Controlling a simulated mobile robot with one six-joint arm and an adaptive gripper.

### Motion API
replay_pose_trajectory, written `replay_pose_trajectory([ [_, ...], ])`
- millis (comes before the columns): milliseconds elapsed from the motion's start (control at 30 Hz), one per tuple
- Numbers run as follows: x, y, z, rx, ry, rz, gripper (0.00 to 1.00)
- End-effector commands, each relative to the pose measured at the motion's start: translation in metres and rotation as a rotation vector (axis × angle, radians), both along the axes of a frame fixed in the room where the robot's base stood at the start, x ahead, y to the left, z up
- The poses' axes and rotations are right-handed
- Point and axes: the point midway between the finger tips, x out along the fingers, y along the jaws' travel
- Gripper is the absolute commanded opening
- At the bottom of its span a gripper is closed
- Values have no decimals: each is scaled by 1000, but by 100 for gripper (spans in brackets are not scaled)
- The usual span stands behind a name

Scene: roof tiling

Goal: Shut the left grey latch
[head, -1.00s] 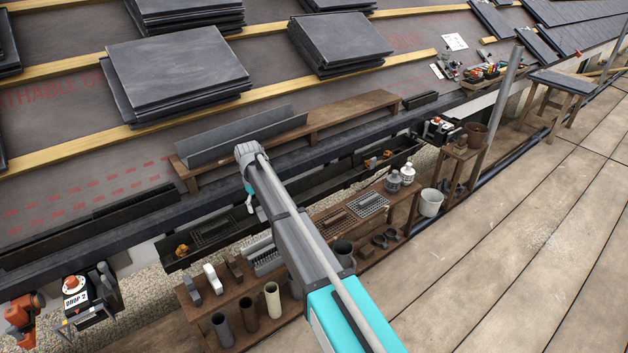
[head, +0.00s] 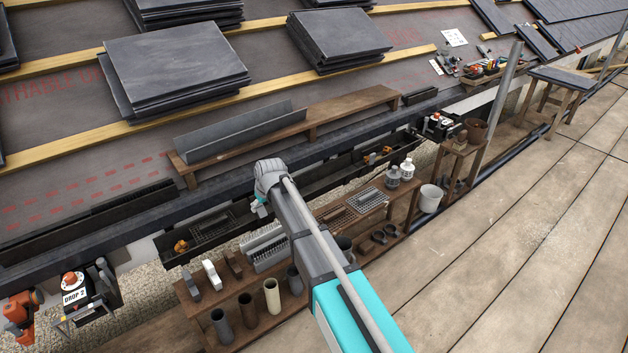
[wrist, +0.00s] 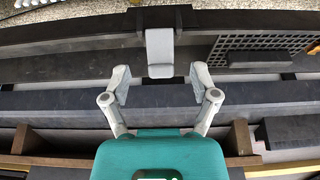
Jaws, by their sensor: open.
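A pale grey latch (wrist: 160,50) shows in the wrist view as a narrow upright plate with a bent lower part, at the edge of the dark gutter (wrist: 105,57). I cannot tell from this angle whether it is open or shut. My gripper (wrist: 160,76) is open and empty. Its two fingers stand to the left and right of the latch, a little short of it in the picture, with no clear contact. In the head view my gripper (head: 258,208) is small and low over the gutter, partly hidden by my arm. The latch cannot be made out there.
A black grid (wrist: 255,48) lies in the gutter right of the latch. A wooden bench (head: 320,128) with a grey channel stands behind my arm. Below is a shelf (head: 262,330) with pipe pieces and brackets. A box labelled DROP 2 (head: 75,297) is at the lower left.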

Motion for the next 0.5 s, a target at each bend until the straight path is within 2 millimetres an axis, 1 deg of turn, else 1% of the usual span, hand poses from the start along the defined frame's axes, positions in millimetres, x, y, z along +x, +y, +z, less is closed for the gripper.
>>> replay_pose_trajectory([
  [33,-1,-1,9,-2,2,0,77],
  [500,-13,-10,46,-3,5,-1,77],
])
